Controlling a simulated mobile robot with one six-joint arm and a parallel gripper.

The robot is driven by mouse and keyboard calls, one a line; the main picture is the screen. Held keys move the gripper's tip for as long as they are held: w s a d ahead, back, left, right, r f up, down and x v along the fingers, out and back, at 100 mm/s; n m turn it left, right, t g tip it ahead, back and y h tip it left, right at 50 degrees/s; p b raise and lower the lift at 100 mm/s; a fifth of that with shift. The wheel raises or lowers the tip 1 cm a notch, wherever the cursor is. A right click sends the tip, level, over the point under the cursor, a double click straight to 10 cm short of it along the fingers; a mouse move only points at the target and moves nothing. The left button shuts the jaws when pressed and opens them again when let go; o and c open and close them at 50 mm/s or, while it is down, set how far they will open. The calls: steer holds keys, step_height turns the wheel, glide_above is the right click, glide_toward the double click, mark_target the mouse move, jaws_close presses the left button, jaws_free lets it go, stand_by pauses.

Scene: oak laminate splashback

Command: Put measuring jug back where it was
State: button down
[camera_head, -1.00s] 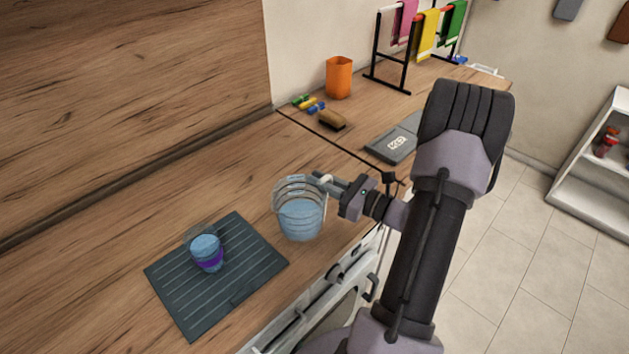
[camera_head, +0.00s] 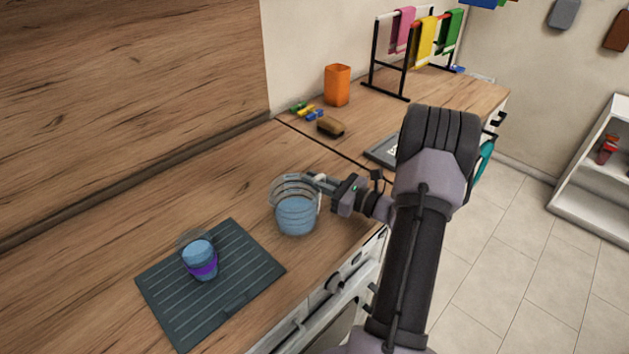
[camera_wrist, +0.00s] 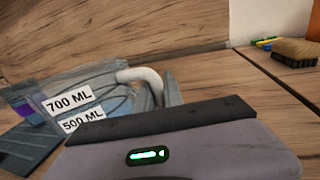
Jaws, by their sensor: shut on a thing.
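The clear measuring jug (camera_head: 296,213) holds blue liquid and looks upright at the worktop, right of the dark ribbed mat. I cannot tell whether its base touches the wood. My gripper (camera_head: 318,179) is shut on the jug's handle at its right side. In the wrist view the jug (camera_wrist: 95,88) shows labels reading 700 ML and 500 ML, and its pale handle (camera_wrist: 140,76) lies between my gripper's fingers (camera_wrist: 155,90). The jug's lower part is hidden there by my gripper's body.
A smaller clear cup (camera_head: 201,262) with blue liquid and a purple band stands on the dark ribbed mat (camera_head: 165,315). A sponge brush (camera_head: 331,126), coloured clips (camera_head: 306,111) and an orange container (camera_head: 337,85) stand farther back. Bare worktop lies left of the jug.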

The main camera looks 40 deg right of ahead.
steer(key=c, duration=1.5)
jaws_free()
steer(key=shift+f, duration=0.1)
steer(key=shift+o, duration=0.2)
steer(key=shift+r, duration=0.25)
steer(key=p+v, duration=0.3)
steer(key=v, duration=0.9)
